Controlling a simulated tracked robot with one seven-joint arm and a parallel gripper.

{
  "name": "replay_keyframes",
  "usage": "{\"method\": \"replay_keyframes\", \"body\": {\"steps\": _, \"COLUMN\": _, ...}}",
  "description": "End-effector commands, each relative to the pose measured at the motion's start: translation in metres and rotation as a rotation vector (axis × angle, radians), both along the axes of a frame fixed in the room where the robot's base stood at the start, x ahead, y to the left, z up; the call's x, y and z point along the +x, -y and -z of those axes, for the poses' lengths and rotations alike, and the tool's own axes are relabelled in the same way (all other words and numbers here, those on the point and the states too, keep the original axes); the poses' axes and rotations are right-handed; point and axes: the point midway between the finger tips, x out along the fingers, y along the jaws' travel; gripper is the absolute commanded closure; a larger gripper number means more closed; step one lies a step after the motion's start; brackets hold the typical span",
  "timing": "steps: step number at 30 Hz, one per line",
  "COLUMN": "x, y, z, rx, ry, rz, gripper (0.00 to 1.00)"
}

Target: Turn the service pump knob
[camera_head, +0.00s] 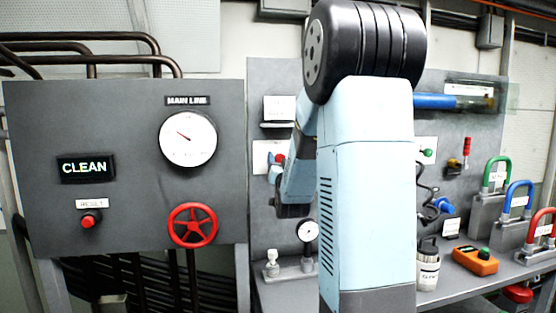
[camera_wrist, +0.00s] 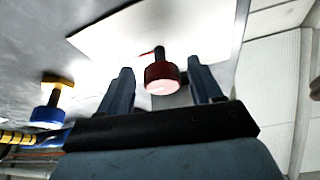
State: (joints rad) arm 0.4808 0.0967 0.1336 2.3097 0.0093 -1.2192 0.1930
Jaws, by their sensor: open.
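A round red knob (camera_wrist: 162,76) on a dark stem stands out from a pale plate in the wrist view. My gripper (camera_wrist: 160,65) is open, with one finger on each side of the knob. Gaps show between the fingers and the knob, and I see no contact. In the head view, a red knob (camera_head: 280,158) shows on a white plate left of my arm, and it looks like the same one. My arm hides most of my gripper and the area right of the knob there. I cannot read the plate's label, so the knob's name cannot be confirmed.
In the wrist view, a yellow and blue fitting (camera_wrist: 50,103) is left of my gripper. In the head view, a red handwheel (camera_head: 193,225) and a gauge (camera_head: 188,139) are on the left panel. A bench with padlocks (camera_head: 488,213) and an orange meter (camera_head: 474,261) is at right.

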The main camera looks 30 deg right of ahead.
Motion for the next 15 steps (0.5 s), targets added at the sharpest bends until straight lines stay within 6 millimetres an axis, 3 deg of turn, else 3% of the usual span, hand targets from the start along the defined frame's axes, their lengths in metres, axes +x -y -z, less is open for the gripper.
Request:
{"method": "replay_keyframes", "body": {"steps": 12, "x": 0.0035, "y": -0.0006, "z": -0.0029, "rx": -0.001, "ry": 0.0, "rz": -0.004, "gripper": 0.35}}
{"method": "replay_keyframes", "body": {"steps": 15, "x": 0.0035, "y": -0.0005, "z": -0.0028, "rx": -0.001, "ry": 0.0, "rz": -0.004, "gripper": 0.44}}
